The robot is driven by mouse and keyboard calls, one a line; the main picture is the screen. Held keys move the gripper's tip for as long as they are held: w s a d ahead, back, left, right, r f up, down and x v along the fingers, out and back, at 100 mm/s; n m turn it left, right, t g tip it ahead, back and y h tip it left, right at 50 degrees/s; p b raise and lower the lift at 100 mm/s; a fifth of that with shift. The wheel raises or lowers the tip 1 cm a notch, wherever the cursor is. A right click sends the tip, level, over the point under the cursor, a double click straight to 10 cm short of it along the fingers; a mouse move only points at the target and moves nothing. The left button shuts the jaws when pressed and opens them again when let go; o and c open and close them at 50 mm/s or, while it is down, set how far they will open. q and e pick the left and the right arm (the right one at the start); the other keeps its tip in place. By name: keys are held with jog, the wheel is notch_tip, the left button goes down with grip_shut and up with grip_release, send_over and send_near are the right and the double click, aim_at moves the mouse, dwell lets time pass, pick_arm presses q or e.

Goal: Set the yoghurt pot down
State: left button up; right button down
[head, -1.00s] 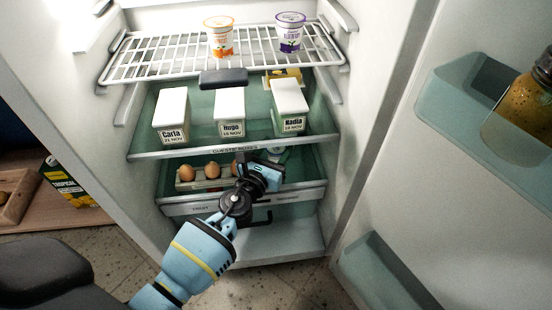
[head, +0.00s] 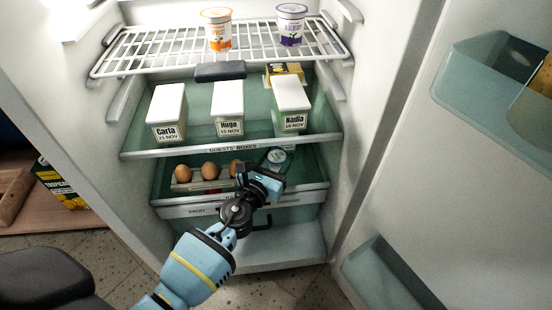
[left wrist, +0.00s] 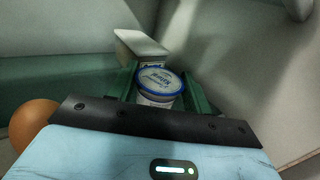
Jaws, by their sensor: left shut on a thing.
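A small yoghurt pot (left wrist: 161,78) with a white and blue lid sits between the green fingers of my left gripper (left wrist: 160,92) in the left wrist view. The gripper is shut on it. In the head view the pot (head: 277,156) shows just beyond my left gripper (head: 272,170), at the right of the egg level, below the shelf of boxes. The pot looks upright. Its base is hidden, so I cannot tell whether it touches a surface. My right gripper is not in view.
Eggs (head: 209,171) sit left of my gripper; an egg (left wrist: 35,122) is close beside it in the wrist view. White boxes (head: 228,101) stand on the shelf above. An orange pot (head: 217,30) and a purple pot (head: 291,25) stand on the wire rack (head: 150,45).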

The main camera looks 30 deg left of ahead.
pick_arm(q)
jog(key=shift+f, duration=0.15)
jog(key=o, duration=1.1)
jog(key=s+p, duration=0.1)
jog(key=s, duration=1.1)
